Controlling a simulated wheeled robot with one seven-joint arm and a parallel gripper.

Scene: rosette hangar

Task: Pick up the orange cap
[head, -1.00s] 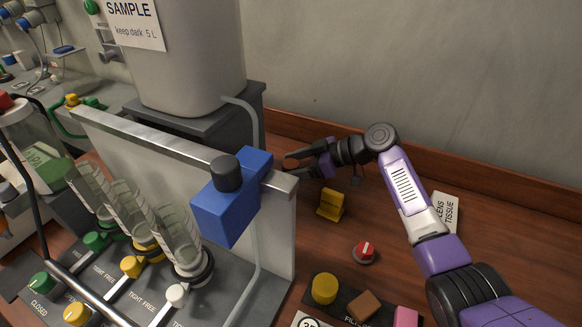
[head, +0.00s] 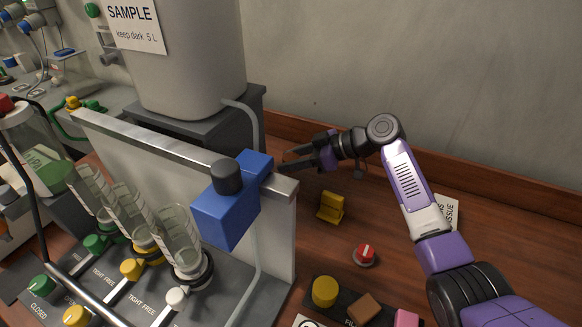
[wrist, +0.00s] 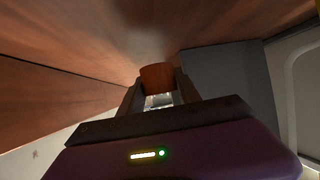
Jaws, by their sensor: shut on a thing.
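The orange cap (wrist: 157,77) shows in the wrist view between the two fingertips. My gripper (wrist: 158,92) is shut on it there, with a finger on either side. In the head view my gripper (head: 284,166) is at the right end of the metal rail, just right of the blue block. The cap cannot be made out in the head view; whether it touches a surface beneath is unclear.
The blue block (head: 232,205) with a black knob sits on the upright panel's rail (head: 150,137). A grey stand (head: 215,128) holds the sample tank (head: 190,60) behind. A yellow block (head: 330,207) and a red knob (head: 365,254) are on the brown bench right of the panel.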

